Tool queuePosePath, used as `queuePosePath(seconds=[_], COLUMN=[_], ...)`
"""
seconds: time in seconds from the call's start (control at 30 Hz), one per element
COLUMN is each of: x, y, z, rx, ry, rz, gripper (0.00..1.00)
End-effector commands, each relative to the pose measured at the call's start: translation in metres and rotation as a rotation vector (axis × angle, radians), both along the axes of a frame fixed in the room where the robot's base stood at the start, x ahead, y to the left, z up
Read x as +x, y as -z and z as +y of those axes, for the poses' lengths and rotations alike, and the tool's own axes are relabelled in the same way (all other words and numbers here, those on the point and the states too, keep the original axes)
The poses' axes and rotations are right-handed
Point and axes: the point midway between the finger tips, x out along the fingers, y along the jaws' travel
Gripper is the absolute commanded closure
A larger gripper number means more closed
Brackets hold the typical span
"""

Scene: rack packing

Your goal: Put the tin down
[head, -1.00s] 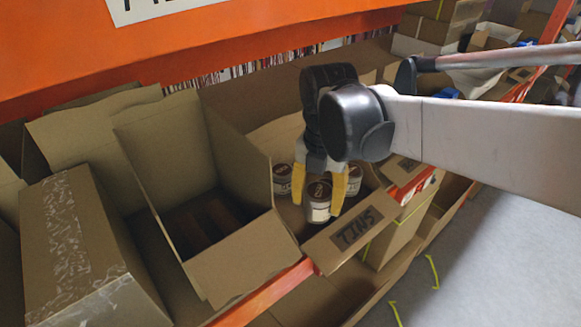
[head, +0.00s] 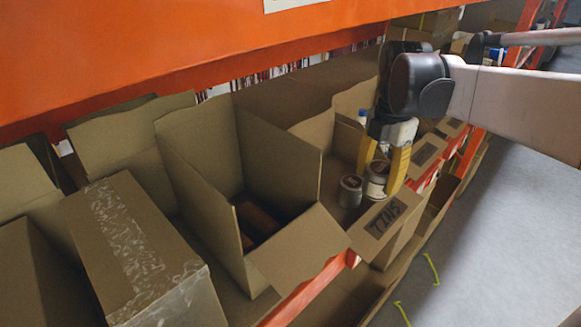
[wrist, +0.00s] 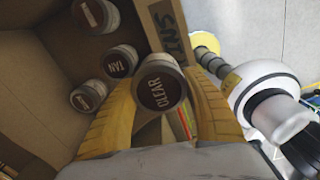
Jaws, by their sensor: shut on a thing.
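My gripper (head: 379,178) is shut on a tin with a light side and a dark lid (head: 376,182), between its yellow fingers. In the wrist view the fingers (wrist: 160,92) flank the held tin (wrist: 157,84), whose lid reads CLEAR. The held tin is over the cardboard box with the TINS label (head: 383,222), near its front wall. Whether it touches the box floor I cannot tell. Another tin (head: 350,190) stands in that box to its left. The wrist view shows several loose tins there, one with a lid reading TAN (wrist: 118,64).
A taped closed box (head: 135,250) is further left. The orange rack beam (head: 315,290) runs along the front. Grey floor (head: 500,220) is clear at right.

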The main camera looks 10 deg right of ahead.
Motion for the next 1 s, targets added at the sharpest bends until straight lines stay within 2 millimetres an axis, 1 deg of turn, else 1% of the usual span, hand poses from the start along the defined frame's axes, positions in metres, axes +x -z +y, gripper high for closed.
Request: queuePosePath(seconds=[0.03, 0.2, 0.3, 0.4, 0.57, 0.8, 0.9, 1.0], x=[0.003, 0.014, 0.020, 0.024, 0.026, 0.026, 0.026, 0.026], y=[0.005, 0.031, 0.044, 0.053, 0.062, 0.096, 0.100, 0.100], z=[0.012, 0.055, 0.076, 0.090, 0.099, 0.099, 0.099, 0.099], rx=[0.000, 0.000, 0.000, 0.000, 0.000, 0.000, 0.000, 0.000], ry=[-0.007, -0.011, -0.009, -0.008, -0.005, -0.005, -0.005, -0.005], rz=[0.000, 0.000, 0.000, 0.000, 0.000, 0.000, 0.000, 0.000], gripper=[0.84, 0.84, 0.84, 0.84, 0.84, 0.84, 0.84, 0.84])
